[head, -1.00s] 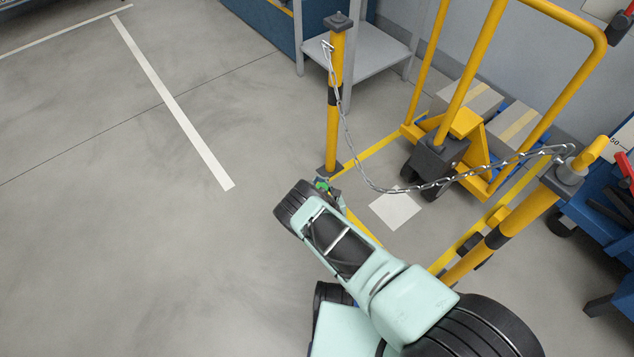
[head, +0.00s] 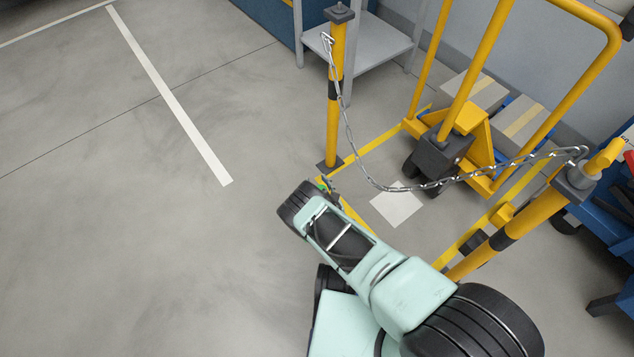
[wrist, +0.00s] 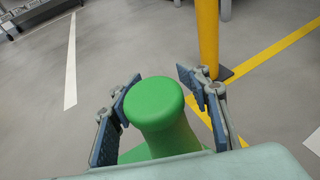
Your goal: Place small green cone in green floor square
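The small green cone (wrist: 155,105) shows in the wrist view with its rounded top toward the camera, between the two fingers of my gripper (wrist: 160,85). The blue-padded fingers stand apart on either side of it, and floor shows between the cone's body and the right finger. The cone's lower part is hidden by a pale part of my gripper. In the head view my arm covers most of the gripper; only a small green and blue bit shows past the wrist. No green floor square is visible in either view.
A yellow-black post (head: 335,95) stands just beyond my gripper. A chain (head: 350,150) runs from it to a second post (head: 510,225). Behind are a white floor square (head: 397,208) and a yellow pallet jack (head: 455,140). Open floor lies to the left.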

